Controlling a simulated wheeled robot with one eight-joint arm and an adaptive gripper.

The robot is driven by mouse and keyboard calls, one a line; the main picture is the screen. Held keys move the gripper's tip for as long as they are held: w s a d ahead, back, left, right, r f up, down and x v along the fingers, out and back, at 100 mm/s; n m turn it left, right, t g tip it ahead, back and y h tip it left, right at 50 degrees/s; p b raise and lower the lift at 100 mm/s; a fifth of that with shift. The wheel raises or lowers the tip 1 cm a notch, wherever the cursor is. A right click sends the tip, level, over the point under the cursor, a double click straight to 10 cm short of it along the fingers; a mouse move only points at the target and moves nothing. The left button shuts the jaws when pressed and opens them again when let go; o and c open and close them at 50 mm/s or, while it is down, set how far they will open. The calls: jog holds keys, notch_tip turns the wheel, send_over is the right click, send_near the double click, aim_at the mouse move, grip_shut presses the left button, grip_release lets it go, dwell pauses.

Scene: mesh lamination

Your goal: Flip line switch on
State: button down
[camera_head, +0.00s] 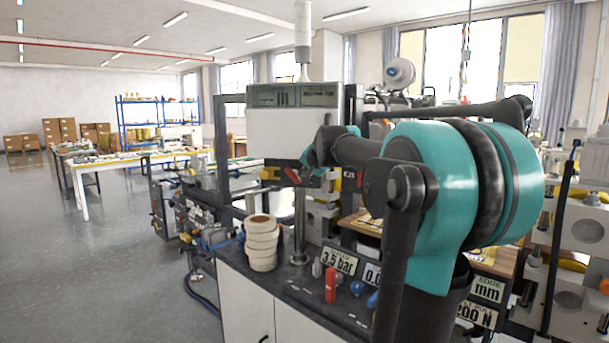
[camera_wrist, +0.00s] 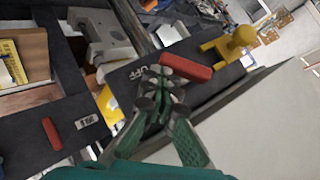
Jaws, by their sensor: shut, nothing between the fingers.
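In the wrist view a red switch lever (camera_wrist: 187,68) lies slantwise on a dark panel (camera_wrist: 205,92), beside white lettering that reads OFF. My gripper (camera_wrist: 163,84) is shut and empty, with its fingertips right at the left end of the red lever. I cannot tell whether they touch it. In the head view my gripper (camera_head: 318,160) is in front of the machine's dark strip, below the white cabinet. A red piece (camera_head: 291,175) shows just below and left of it. My gripper partly hides the panel there.
A second red lever (camera_wrist: 52,133) with a small label is at lower left in the wrist view. A yellow knob (camera_wrist: 235,43) stands to the right. In the head view, tape rolls (camera_head: 261,245), a red handle (camera_head: 330,285) and a pressure display (camera_head: 339,261) stand on the console below.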

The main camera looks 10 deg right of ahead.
notch_tip(320, 180, down, 2)
jog(key=m+t+y, duration=0.2)
jog(key=shift+a+f+y, duration=0.1)
jog(key=shift+a+y, duration=0.05)
jog(key=shift+y, duration=0.25)
jog(key=shift+w+a+f, duration=0.1)
jog(key=shift+f, duration=0.25)
dwell(0.3)
dwell(0.4)
